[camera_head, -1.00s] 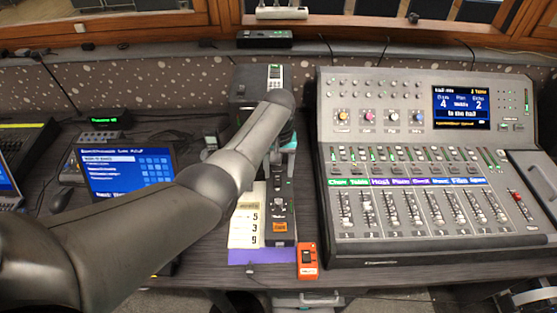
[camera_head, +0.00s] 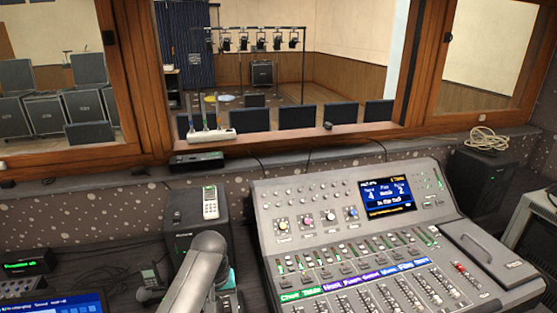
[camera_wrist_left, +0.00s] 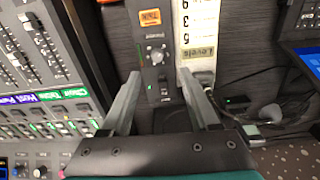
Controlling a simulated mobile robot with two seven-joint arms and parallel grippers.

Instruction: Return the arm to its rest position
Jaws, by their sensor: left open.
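My left arm (camera_head: 195,275) comes up from the bottom edge of the head view, left of the mixing console (camera_head: 262,215). Its own wrist hides its fingers there. In the left wrist view my left gripper (camera_wrist_left: 165,88) is open, with its two fingers spread and nothing between them. Beyond the fingers lies a narrow dark box with a knob, a small switch and an orange Talk button (camera_wrist_left: 150,17). A pale Levels card (camera_wrist_left: 189,55) lies beside it. The fingers look apart from both, though the exact gap is hard to tell. My right gripper is not in view.
The console also fills the left of the wrist view (camera_wrist_left: 45,75). A dark speaker (camera_head: 182,238) holding a small handset stands behind my left arm. A laptop screen (camera_head: 65,303) is at lower left. A wooden-framed window runs along the back, with a power strip on its sill.

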